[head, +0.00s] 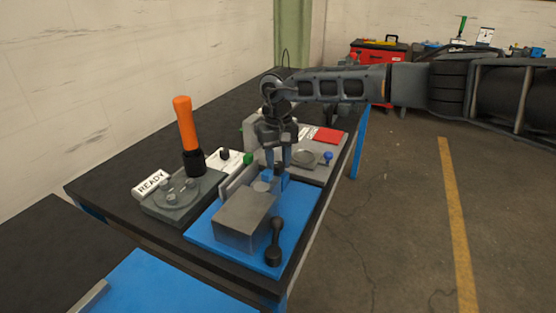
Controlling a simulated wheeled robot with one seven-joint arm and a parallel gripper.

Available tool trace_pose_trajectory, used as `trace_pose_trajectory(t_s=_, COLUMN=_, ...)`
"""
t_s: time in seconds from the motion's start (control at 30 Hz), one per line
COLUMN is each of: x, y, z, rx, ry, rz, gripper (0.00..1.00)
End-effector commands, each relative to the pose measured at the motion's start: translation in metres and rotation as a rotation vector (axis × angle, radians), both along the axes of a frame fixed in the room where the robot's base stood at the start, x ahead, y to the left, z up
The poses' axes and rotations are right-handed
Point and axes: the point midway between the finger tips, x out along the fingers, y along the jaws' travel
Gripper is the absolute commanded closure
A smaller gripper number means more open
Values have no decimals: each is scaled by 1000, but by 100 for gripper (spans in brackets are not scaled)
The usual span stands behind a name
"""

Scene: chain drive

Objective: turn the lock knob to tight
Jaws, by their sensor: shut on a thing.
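My gripper (277,164) points straight down at the far end of the blue plate (209,237). Its fingers are shut on a small blue piece, which I take to be the lock knob (268,178). The fingers partly hide this knob, and it is too small to read its turn or any tight mark. A round grey disc (262,187) sits just in front of it. A grey metal block (245,217) stands on the plate nearer to me, with a black lever with a ball end (274,244) to its right.
An orange-handled lever (186,125) rises from a grey base (176,204) at the left, beside a READY sign (151,183). Behind my gripper is a grey fixture with a red pad (329,135) and a blue ball knob (328,156). The dark bench top is clear at the far left.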

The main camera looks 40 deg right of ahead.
Motion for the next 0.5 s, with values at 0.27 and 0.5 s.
trace_pose_trajectory(t_s=0.27, x=0, y=0, z=0, rx=0, ry=0, rz=0, gripper=93)
trace_pose_trajectory(t_s=0.5, x=0, y=0, z=0, rx=0, ry=0, rz=-35, gripper=94)
